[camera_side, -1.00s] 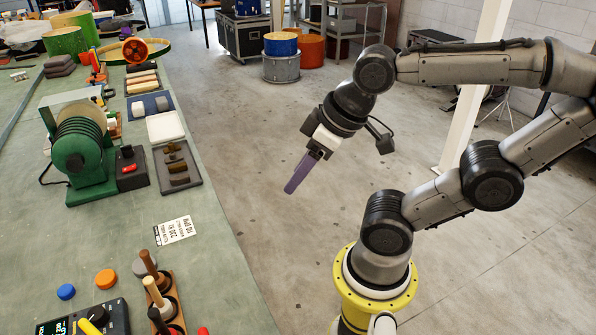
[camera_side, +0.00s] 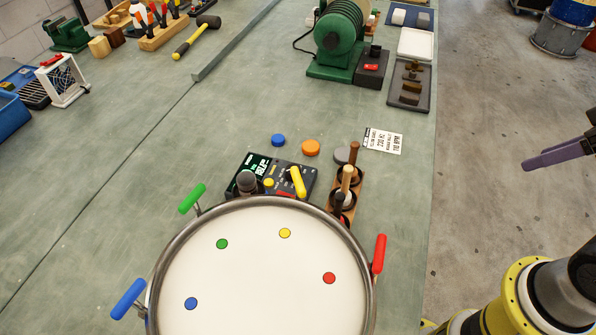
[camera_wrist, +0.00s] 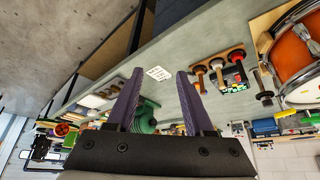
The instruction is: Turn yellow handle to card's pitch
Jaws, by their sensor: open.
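The yellow handle (camera_side: 297,182) stands at the far rim of the drum (camera_side: 181,233), in front of the dark tuner box (camera_side: 263,172) with its lit display. Green (camera_side: 192,198), red (camera_side: 379,254) and blue (camera_side: 128,299) handles also sit around the rim, with matching dots on the white head. The white card (camera_side: 383,141) lies flat beyond the mallet rack; its print is upside down and seems to include 220 HZ. It also shows in the wrist view (camera_wrist: 158,74). My gripper (camera_wrist: 160,73) is open and empty, its purple fingers apart, well right of the drum.
A wooden rack (camera_side: 335,205) with upright mallets stands close right of the yellow handle. Blue (camera_side: 278,140), orange (camera_side: 311,147) and grey discs lie behind the box. A green machine (camera_side: 342,40) and trays stand farther back. The bench left of the drum is clear.

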